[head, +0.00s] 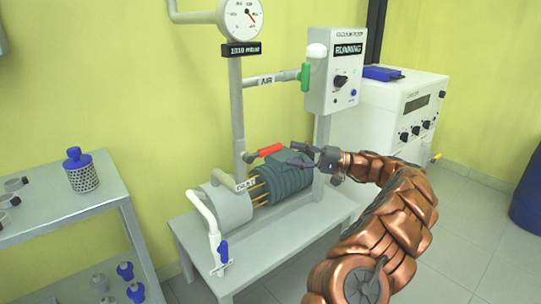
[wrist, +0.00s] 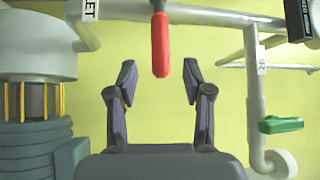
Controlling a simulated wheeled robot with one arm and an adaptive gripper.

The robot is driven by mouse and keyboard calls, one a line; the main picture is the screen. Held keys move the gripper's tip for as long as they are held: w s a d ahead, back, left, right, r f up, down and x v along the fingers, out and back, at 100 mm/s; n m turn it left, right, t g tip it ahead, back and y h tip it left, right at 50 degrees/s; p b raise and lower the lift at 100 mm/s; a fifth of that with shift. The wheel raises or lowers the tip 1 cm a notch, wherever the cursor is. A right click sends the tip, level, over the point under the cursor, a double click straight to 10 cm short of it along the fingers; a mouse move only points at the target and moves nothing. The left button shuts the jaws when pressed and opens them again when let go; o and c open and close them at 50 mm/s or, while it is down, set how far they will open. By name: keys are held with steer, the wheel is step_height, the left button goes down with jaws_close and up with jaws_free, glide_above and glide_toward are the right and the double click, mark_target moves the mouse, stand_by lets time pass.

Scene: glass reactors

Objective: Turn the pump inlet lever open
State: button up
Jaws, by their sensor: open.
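The red lever (head: 270,149) sits on the pipe above the pump (head: 285,178), beside the vertical gauge pipe. In the wrist view the red handle (wrist: 160,45) hangs down from the top edge, its lower end between the fingertips' directions. My gripper (head: 295,153) is open, with its fingers just right of the lever in the head view. In the wrist view my gripper (wrist: 159,76) has one finger on each side of the handle's line, with clear gaps; no contact shows. A pipe label ending in "LET" (wrist: 91,9) is partly cut off.
A green lever (head: 305,77) is on the AIR pipe and a blue lever (head: 223,250) on the front pipe. The control box (head: 336,75) reads RUNNING. A shelf (head: 75,211) with bottles stands left, a white cabinet (head: 378,122) right.

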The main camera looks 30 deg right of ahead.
mark_target(276, 151)
steer(key=b+x, duration=0.1)
steer(key=x, duration=0.6)
steer(key=shift+w+a+r, duration=0.1)
steer(key=shift+w+a, duration=0.1)
jaws_close()
stand_by(0.5)
